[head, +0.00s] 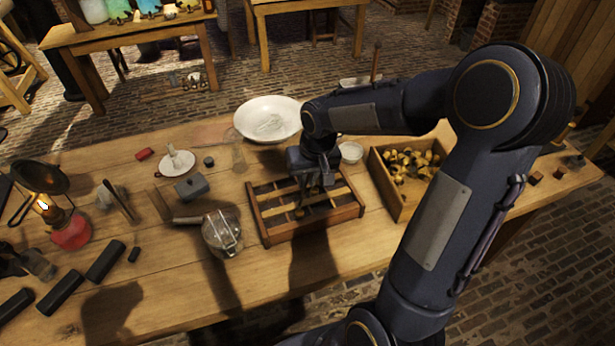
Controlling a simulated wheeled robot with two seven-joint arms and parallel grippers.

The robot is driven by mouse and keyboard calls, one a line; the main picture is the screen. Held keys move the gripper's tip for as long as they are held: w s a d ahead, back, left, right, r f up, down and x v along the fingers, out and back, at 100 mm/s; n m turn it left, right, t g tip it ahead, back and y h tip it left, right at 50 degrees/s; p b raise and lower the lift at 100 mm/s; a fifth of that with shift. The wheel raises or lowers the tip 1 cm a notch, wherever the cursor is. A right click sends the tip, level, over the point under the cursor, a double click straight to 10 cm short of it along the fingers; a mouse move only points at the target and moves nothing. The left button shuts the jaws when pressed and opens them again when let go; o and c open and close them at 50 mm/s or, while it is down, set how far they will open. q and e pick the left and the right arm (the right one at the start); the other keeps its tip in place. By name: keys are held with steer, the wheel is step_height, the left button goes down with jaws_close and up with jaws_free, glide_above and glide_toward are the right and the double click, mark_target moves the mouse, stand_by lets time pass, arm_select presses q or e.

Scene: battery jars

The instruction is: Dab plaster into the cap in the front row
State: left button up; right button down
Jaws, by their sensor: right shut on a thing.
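A wooden rack (313,231) with slats across it stands in the middle of the bench. A small brass cap (299,213) shows in its front row. My right gripper (319,184) points down over the back right part of the rack, behind and to the right of that cap. It is shut on a slim thing that is too small and dark to make out. The arm partly hides the rack's back. A wide white basin (262,108) behind the rack holds something pale. A small white bowl (351,152) stands right of the gripper. My left gripper is not in view.
A wooden crate (386,190) of brass pieces stands right of the rack. The bench front before the rack is clear.

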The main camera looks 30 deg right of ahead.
steer(key=shift+f+b, duration=1.25)
steer(key=shift+f, duration=0.25)
stand_by(0.7)
stand_by(0.8)
